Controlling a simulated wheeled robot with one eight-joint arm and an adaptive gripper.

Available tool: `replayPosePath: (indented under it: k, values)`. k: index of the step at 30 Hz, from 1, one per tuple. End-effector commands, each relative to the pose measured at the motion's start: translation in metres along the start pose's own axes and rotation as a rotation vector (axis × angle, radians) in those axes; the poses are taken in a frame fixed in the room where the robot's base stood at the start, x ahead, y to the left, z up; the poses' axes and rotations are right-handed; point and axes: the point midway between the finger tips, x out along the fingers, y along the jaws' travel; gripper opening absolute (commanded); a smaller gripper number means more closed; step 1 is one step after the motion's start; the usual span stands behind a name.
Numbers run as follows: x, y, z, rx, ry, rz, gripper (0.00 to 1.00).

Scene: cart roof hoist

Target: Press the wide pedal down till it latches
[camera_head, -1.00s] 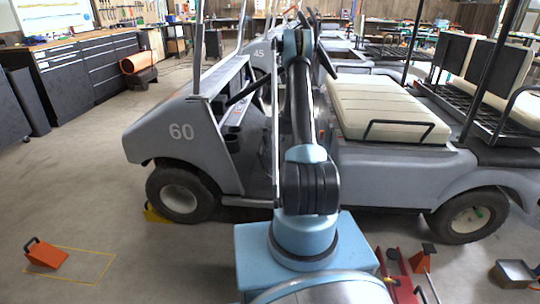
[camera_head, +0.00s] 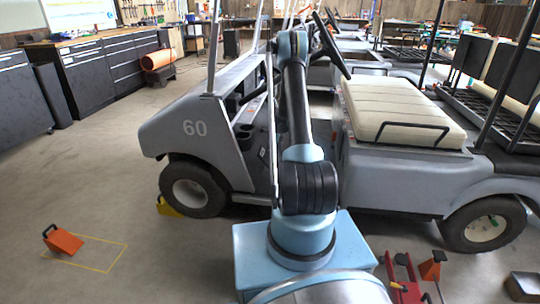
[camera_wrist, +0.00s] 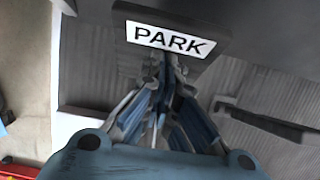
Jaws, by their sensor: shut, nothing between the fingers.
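The wide pedal (camera_wrist: 172,38) shows in the wrist view as a dark plate with a white PARK label, near the top centre. My gripper (camera_wrist: 167,68) is shut and empty, with its blue-grey fingers pointing at the pedal's lower edge. I cannot tell whether the fingertips touch it. Ribbed grey floor lies around and behind the pedal. In the head view the grey cart (camera_head: 205,130), numbered 60, stands in front of me. My arm reaches into its footwell, and the pedal and my gripper are hidden there.
The steering wheel (camera_head: 328,48) and cream seat (camera_head: 400,108) are close to the right of my arm. The left floor is mostly clear.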

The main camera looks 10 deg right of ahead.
Motion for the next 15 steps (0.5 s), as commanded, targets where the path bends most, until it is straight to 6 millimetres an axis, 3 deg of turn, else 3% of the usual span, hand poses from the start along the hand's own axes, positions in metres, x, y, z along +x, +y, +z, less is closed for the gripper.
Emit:
replayPosePath:
  k: [1,5,10,15]
  values:
    - [0.001,0.000,0.008,-0.007,-0.011,0.000,0.00]
    - [-0.008,0.000,0.002,-0.007,-0.009,0.000,0.00]
    - [-0.032,-0.002,-0.018,-0.001,-0.004,0.001,0.00]
    - [-0.061,-0.002,-0.015,-0.001,-0.002,0.001,0.00]
